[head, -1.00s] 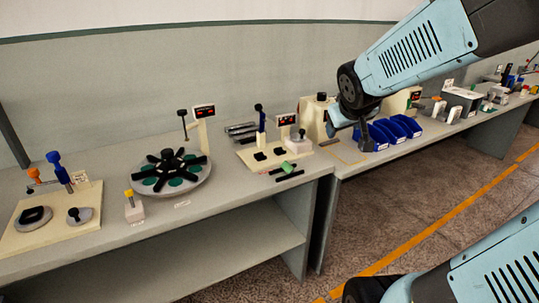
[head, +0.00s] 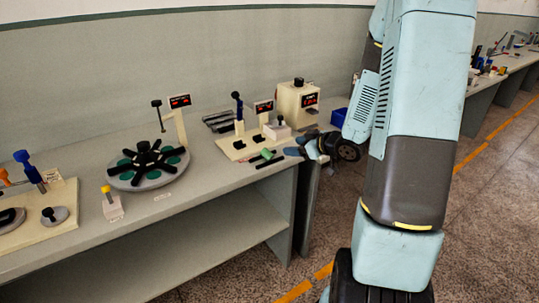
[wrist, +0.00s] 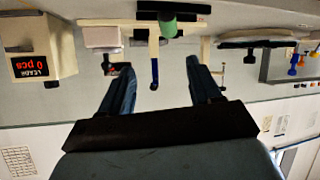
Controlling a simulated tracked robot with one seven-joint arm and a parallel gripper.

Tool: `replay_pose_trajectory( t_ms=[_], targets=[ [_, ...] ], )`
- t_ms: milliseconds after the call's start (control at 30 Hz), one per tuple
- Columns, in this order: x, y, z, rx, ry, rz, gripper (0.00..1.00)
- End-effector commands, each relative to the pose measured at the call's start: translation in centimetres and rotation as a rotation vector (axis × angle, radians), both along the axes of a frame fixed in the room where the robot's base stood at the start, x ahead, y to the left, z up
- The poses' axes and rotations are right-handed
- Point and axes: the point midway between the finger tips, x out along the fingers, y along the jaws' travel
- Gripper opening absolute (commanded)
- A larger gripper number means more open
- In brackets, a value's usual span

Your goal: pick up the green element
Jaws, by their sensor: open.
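The green element (head: 267,154) is a small cylinder near the front edge of the bench in the head view, beside black bars. It also shows at the top of the wrist view (wrist: 168,25), where the picture is upside down. My gripper (head: 300,150) is just right of it in the head view, apart from it. In the wrist view my gripper's two fingers (wrist: 160,66) are spread with nothing between them, and the green element shows beyond their tips.
Black bars (head: 270,161) lie by the green element. A cream fixture board (head: 234,152) with a blue-topped lever stands behind it. A round spindle table (head: 150,183) is to the left. A cream box with a red display (head: 291,103) stands behind. The bench front (head: 210,185) is clear.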

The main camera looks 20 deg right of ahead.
Motion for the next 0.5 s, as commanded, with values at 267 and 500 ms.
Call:
replay_pose_trajectory(
  t_ms=[267,500],
  targets=[
    [-0.1,1.0,-1.4,0.082,-0.012,0.06,0.63],
    [2.8,3.1,-2.9,0.083,-0.013,0.063,0.63]
  ],
)
